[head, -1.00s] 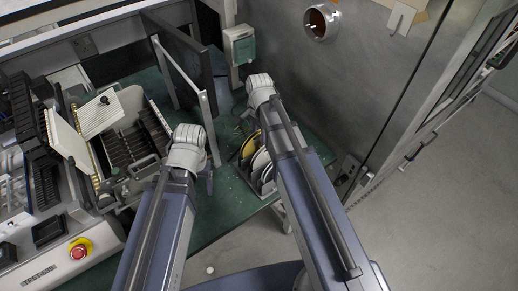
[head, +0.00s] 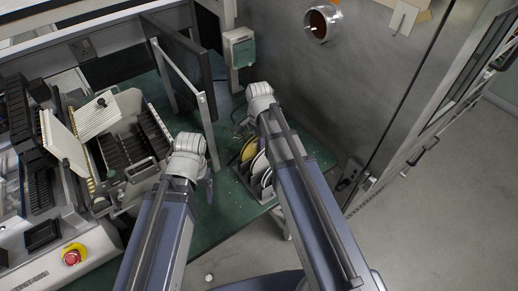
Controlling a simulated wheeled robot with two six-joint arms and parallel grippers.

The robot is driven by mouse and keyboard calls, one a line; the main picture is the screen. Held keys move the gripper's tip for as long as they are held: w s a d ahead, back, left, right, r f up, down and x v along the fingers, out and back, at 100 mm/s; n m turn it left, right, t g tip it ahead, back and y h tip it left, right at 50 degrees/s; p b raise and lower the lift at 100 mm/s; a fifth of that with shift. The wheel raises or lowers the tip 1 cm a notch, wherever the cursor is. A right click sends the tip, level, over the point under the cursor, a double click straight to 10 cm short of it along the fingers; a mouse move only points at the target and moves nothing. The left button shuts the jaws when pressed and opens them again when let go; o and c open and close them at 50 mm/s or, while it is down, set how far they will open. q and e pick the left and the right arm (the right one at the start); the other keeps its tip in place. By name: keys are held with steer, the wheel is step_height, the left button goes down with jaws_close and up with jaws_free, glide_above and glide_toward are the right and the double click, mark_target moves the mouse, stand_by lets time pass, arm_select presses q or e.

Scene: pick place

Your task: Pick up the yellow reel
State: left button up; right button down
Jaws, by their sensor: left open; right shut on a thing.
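White reels (head: 261,165) stand close beside the yellow one in the rack (head: 262,194). A white-framed panel (head: 187,85) stands behind on the green table (head: 222,222). A machine with a red button (head: 72,257) is at left; a metal cabinet (head: 340,85) is at right.

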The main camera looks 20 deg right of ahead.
steer(key=shift+r, duration=0.1)
stand_by(0.5)
step_height(320, 180, up, 10)
steer(key=p, duration=1)
